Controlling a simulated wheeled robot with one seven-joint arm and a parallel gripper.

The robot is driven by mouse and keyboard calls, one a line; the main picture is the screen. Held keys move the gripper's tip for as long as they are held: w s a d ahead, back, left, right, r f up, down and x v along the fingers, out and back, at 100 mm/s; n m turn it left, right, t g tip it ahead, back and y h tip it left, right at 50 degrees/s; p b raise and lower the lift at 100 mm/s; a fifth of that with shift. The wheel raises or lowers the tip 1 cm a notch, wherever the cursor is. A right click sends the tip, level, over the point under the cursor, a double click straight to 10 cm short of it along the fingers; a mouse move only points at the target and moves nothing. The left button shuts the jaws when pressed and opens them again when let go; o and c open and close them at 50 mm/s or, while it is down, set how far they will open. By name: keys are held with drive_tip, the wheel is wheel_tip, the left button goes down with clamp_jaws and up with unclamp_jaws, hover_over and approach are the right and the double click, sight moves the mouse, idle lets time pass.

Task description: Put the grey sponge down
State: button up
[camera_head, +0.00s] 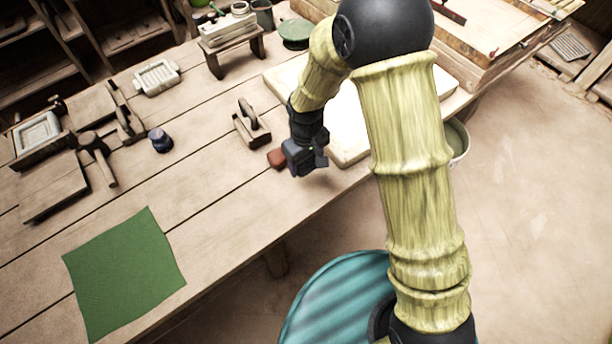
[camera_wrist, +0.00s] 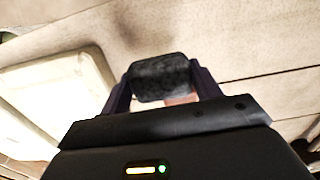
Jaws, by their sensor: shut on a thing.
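The grey sponge (camera_wrist: 160,78) is a dark, speckled block between the two fingers in the wrist view. My gripper (camera_wrist: 160,88) is shut on it. In the head view my gripper (camera_head: 305,158) is over the wooden workbench (camera_head: 215,200), near its front edge and beside the pale slab. The sponge is hard to tell from the dark fingers there. I cannot tell whether it touches the bench.
A reddish block (camera_head: 276,157) is right beside my gripper, and the pale slab (camera_head: 350,148) lies to its right. A wooden float with a handle (camera_head: 250,125) is behind. A green cloth (camera_head: 125,275) lies front left. Bare planks lie between cloth and gripper.

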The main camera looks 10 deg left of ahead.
sight(306, 161)
drive_tip(key=shift+f, duration=1.6)
drive_tip(key=shift+f, duration=1.85)
drive_tip(key=shift+f, duration=0.1)
drive_tip(key=o, duration=1)
drive_tip(key=shift+o, duration=0.2)
wheel_tip(306, 161, up, 12)
drive_tip(key=shift+r, duration=0.1)
